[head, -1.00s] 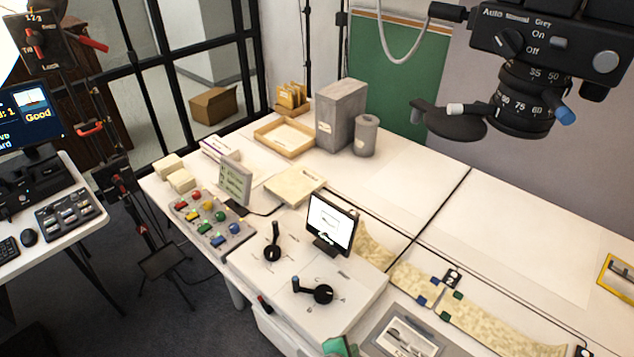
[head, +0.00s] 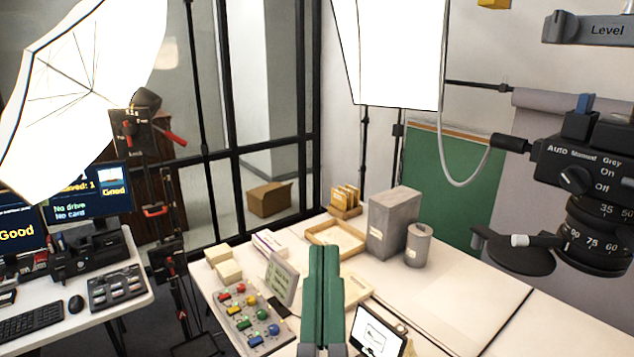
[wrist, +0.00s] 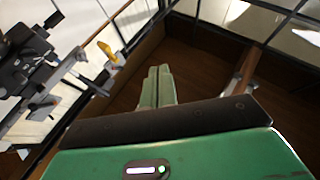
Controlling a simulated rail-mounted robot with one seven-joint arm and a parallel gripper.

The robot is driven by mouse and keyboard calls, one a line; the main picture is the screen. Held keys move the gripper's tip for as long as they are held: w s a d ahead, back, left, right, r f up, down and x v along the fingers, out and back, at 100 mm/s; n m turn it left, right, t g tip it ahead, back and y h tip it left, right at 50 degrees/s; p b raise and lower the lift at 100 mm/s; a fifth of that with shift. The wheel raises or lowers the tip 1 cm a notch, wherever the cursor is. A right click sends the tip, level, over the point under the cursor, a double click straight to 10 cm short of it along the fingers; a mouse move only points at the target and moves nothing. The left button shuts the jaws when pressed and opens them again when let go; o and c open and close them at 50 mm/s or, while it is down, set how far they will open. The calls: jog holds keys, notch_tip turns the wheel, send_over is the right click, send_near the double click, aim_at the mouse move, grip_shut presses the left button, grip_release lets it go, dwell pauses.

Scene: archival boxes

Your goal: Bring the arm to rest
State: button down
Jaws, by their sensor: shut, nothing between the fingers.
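My gripper (head: 326,298) rises into the lower middle of the head view. Its two green fingers stand upright, side by side and pressed together, with nothing between them. It is in front of the white table (head: 470,290) and hides part of a small cream box (head: 357,290). In the wrist view the shut green fingers (wrist: 157,87) point away toward a brown wooden surface (wrist: 195,65), with no object touching them.
A grey box (head: 393,222) and grey cylinder (head: 418,245) stand at the back of the table. A button panel (head: 243,318) and small screen (head: 377,332) are near the gripper. A camera (head: 590,190) overhangs at right.

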jog(key=s+r+t+p, duration=0.1)
jog(key=s+r+p, duration=0.2)
jog(key=r+p, duration=1.4)
notch_tip(320, 180, up, 3)
jog(key=shift+s+a+r+m+y+p, duration=0.15)
jog(key=shift+s+a+m+y+p, duration=0.05)
jog(key=shift+a+m+y+p, duration=0.2)
dwell(0.3)
